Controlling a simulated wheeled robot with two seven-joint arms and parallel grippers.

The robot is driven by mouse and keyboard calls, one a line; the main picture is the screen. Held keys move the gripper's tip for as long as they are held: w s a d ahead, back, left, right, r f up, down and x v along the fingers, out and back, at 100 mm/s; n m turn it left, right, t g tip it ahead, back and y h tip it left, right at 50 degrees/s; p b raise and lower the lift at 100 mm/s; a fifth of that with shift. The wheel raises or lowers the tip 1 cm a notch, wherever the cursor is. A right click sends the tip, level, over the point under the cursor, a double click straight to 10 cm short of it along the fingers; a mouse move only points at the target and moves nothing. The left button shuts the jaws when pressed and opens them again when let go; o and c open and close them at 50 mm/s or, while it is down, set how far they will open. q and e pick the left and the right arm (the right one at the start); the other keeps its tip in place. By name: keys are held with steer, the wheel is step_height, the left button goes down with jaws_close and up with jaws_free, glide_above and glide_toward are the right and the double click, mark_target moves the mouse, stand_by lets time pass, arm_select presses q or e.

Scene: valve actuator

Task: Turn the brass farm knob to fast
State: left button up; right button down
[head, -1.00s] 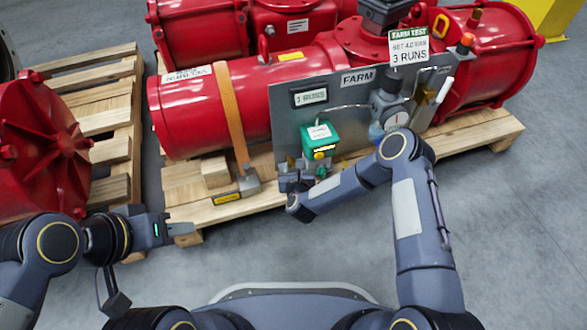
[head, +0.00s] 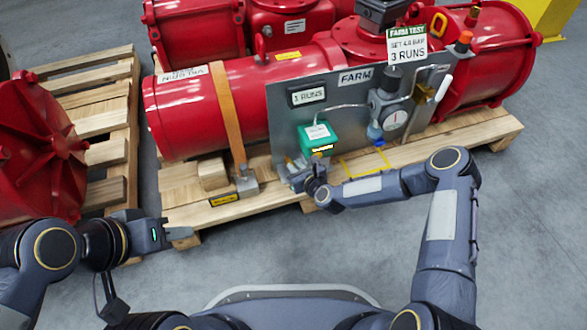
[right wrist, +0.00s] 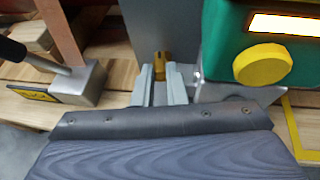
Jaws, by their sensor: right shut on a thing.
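The brass knob (right wrist: 162,66) shows in the right wrist view as a small gold-coloured piece between the fingers of my right gripper (right wrist: 162,80), at the left of the green box. My right gripper is shut on it. In the head view my right gripper (head: 297,174) is at the lower left of the panel, and the knob is hidden there. The grey panel (head: 290,122) carries a FARM label (head: 356,77). My left gripper (head: 180,233) is empty, off to the left near the pallet's edge; its finger gap is not clear.
A green box (head: 318,137) with a yellow button (right wrist: 263,66) sits right beside my right gripper. A gauge (head: 394,119) and a counter reading 1 RUNS (head: 308,95) are on the panel. A sign (head: 407,45) reads 3 RUNS. A metal block (head: 246,184) with a strap stands left.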

steer(key=shift+n+y, duration=0.3)
steer(key=c, duration=1.5)
jaws_free()
steer(key=shift+o, duration=0.2)
steer(key=shift+w+d, duration=0.1)
steer(key=shift+d, duration=0.05)
steer(key=shift+d, duration=0.1)
